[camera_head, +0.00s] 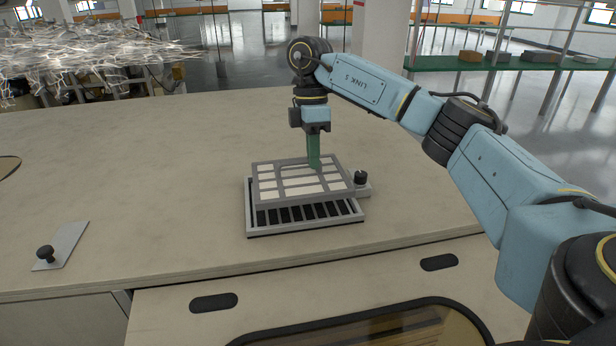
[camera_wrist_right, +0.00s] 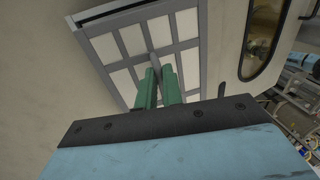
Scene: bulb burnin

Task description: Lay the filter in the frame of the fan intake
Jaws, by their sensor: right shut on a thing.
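The filter (camera_head: 267,185) is a flat grey grid with white panels and a bar across its middle. It is over the fan intake frame (camera_head: 310,229), a grey tray with dark slots, and looks slightly raised and set toward the back, so the slotted front of the frame shows. Whether they touch is unclear. My right gripper (camera_head: 314,163) points down with its green fingers shut on the filter's bar. The right wrist view shows the fingers (camera_wrist_right: 158,78) at the bar of the filter (camera_wrist_right: 108,47). My left gripper is not in view.
A black knob (camera_head: 361,178) on a small grey plate stands at the frame's right side. A grey strip with another black knob (camera_head: 45,253) lies at the left front. The tabletop (camera_head: 150,160) between is clear. A green shelf (camera_head: 470,62) stands beyond the table.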

